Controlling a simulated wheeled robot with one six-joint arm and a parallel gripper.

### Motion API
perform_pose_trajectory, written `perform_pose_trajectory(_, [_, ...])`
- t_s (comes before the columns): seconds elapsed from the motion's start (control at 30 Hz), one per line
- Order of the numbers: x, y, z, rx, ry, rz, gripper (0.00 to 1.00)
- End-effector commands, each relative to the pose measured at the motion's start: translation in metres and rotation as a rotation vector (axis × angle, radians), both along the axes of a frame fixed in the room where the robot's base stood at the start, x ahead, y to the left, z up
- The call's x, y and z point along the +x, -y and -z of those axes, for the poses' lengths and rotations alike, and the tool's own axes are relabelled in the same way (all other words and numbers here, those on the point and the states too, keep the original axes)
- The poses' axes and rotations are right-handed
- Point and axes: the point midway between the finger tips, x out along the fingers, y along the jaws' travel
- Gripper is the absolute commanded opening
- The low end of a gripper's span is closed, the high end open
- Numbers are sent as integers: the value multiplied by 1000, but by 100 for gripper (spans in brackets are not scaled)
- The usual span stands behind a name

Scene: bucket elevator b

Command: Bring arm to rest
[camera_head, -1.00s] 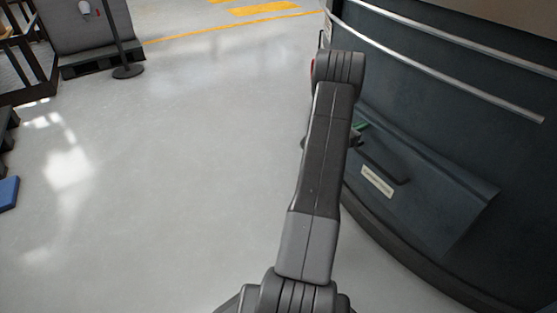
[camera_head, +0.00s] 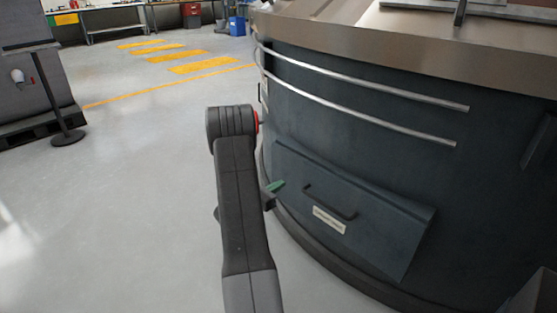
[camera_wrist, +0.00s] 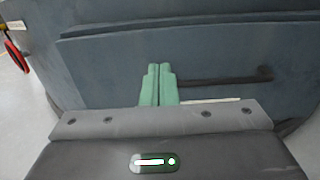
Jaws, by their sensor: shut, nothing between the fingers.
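My gripper (camera_wrist: 159,86) shows in the wrist view as two green fingers, side by side and shut, with nothing between them. Behind the fingers is a dark blue-grey panel with a dark bar handle (camera_wrist: 215,80). In the head view my gripper (camera_head: 275,186) shows only as a small green tip to the right of my arm, in front of the dark machine's left side. My arm (camera_head: 240,200) rises from the bottom and bends at the top. Most of the gripper is hidden behind it.
A large round dark machine (camera_head: 350,105) with metal rails fills the right side. Its sloped hatch (camera_head: 380,225) has a handle and a white label. A post on a round base (camera_head: 67,138) stands at left. The floor (camera_head: 140,220) between is clear.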

Motion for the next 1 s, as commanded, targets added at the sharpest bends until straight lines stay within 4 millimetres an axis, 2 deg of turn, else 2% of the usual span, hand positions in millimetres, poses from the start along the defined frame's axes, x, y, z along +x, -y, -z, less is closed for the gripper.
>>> perform_pose_trajectory(0.3, [0, 0, 1, 1, -1, 1, 0])
perform_pose_trajectory(0.43, [4, 7, 2, 1, -1, 3, 0])
perform_pose_trajectory(0.57, [15, 21, 2, 0, 2, 4, 0])
perform_pose_trajectory(0.9, [55, 74, 3, 1, 1, 3, 0])
perform_pose_trajectory(1.0, [60, 86, 0, 0, 0, 4, 0])
